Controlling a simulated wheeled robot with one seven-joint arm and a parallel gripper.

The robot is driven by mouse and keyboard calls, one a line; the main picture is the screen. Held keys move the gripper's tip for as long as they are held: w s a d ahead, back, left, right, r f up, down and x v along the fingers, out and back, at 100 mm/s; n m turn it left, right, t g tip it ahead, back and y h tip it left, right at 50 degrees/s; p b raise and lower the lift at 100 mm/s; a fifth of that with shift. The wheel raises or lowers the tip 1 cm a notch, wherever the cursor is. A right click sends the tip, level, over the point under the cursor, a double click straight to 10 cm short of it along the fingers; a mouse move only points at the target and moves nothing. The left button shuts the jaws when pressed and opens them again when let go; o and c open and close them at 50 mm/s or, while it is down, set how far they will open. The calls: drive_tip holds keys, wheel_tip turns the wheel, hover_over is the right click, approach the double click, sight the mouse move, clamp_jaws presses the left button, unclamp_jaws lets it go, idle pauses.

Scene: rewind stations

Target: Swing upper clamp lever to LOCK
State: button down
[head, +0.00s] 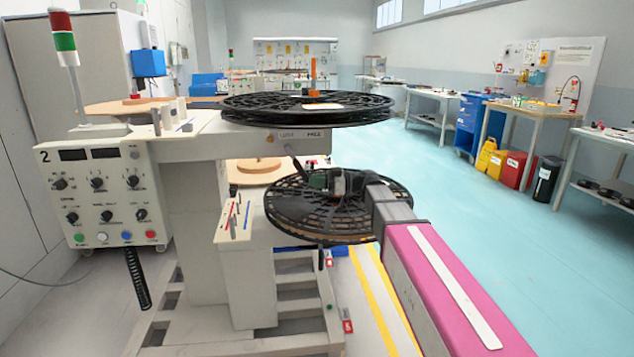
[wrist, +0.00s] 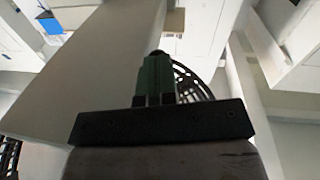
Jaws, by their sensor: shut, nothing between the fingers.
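The upper clamp lever (head: 293,158) is a short dark bar below the LOCK/FREE label (head: 300,135) on the upper beam of the rewind station. It slants down to the right, with its lower end close to my gripper (head: 318,181). My gripper's green fingers (wrist: 156,75) are shut and empty in the wrist view, and they point toward the station's pale body. A small dark knob shows just past the fingertips; I cannot tell whether they touch it. The lever's lower end is partly hidden in the head view.
The lower black reel (head: 275,212) lies beneath my gripper. A control panel (head: 105,195) stands at the left.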

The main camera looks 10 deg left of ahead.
drive_tip(key=w+d, duration=0.1)
drive_tip(key=d, duration=0.9)
drive_tip(key=shift+w+d+f, duration=0.15)
drive_tip(key=shift+w+d, duration=0.1)
drive_tip(key=shift+d, duration=0.1)
drive_tip(key=shift+s, duration=0.1)
